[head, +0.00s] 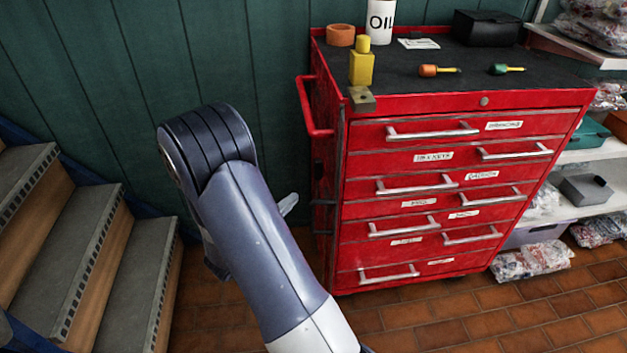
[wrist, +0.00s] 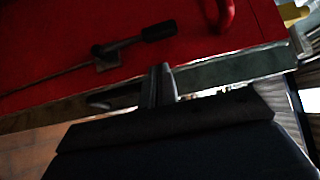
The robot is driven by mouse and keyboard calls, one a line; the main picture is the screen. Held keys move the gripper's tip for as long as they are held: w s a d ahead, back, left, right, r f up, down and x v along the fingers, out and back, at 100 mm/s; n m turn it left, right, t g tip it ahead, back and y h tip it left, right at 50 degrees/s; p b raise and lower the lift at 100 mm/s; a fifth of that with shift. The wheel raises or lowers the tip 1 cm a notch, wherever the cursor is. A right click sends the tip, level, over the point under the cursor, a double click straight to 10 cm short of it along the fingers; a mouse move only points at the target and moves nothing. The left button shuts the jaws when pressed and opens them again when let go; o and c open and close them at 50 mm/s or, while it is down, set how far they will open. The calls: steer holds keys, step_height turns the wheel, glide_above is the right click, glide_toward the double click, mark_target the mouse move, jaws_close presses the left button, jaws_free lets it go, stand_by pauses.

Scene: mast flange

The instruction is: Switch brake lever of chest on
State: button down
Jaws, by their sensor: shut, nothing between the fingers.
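The red tool chest (head: 350,237) stands right of my arm in the head view. In the wrist view its red side panel (wrist: 60,40) fills the upper part. The brake lever (wrist: 132,40) lies across that panel, with a black grip at its right end, a small grey mount and a thin rod running left. My gripper (wrist: 160,72) is shut and empty, its fingertips just below the lever in the picture, with a visible gap to the grip. In the head view my arm hides most of the gripper, and I cannot make out the lever's position clearly.
A red push handle (head: 312,105) sticks out from the chest's left side; it also shows in the wrist view (wrist: 226,14). Wooden stairs (head: 90,255) stand at the left, and a shelf (head: 590,150) at the right. Bottles and screwdrivers stand or lie on the chest top.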

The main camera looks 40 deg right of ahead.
mark_target(318, 183)
steer(key=shift+d, duration=0.1)
steer(key=x, duration=1)
steer(key=shift+w, duration=0.15)
